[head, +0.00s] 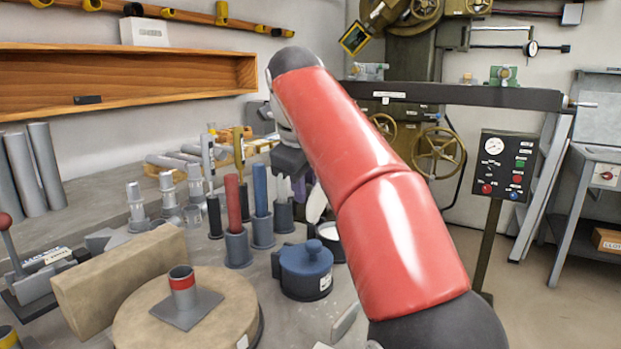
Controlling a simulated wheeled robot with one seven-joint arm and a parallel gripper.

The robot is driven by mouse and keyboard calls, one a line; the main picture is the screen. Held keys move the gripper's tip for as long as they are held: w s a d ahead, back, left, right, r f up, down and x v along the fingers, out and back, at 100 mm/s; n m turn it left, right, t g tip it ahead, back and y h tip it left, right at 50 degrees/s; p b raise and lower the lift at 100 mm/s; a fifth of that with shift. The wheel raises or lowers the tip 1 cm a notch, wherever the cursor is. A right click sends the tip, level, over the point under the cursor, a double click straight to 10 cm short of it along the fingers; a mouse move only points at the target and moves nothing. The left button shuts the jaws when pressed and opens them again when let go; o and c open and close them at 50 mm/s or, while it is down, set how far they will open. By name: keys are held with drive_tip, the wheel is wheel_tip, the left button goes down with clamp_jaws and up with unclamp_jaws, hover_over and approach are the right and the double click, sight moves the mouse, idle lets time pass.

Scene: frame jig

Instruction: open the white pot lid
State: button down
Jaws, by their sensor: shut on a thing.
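My gripper (292,188) hangs over the bench, its dark body showing left of my red arm. It is shut on a pale, narrow piece that looks like the white lid (316,204), tilted nearly on edge. The exact contact is partly hidden by my arm and small in view. Below it stands a dark-sided pot (331,243) with a white round top surface, partly hidden by my arm and by a blue pot. The blue pot (305,275) stands in front of it with its own blue knobbed lid on.
Upright red (233,203) and blue (261,190) rods in grey holders stand left of the gripper. A round tan board (222,320) with a red-topped tube and a tan block (118,281) fill the front left. A control panel (503,172) stands right.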

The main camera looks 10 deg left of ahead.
drive_tip(key=shift+a, duration=0.1)
idle(0.3)
drive_tip(key=c, duration=1.2)
unclamp_jaws()
drive_tip(key=shift+s+r, duration=0.2)
drive_tip(key=shift+r, duration=0.4)
drive_tip(key=s+b, duration=0.1)
drive_tip(key=s, duration=0.3)
drive_tip(key=s+r+b, duration=0.1)
drive_tip(key=s+b, duration=0.1)
drive_tip(key=s, duration=0.2)
drive_tip(key=s+b, duration=0.1)
drive_tip(key=s, duration=0.3)
drive_tip(key=shift+s+r, duration=0.2)
drive_tip(key=shift+s, duration=0.2)
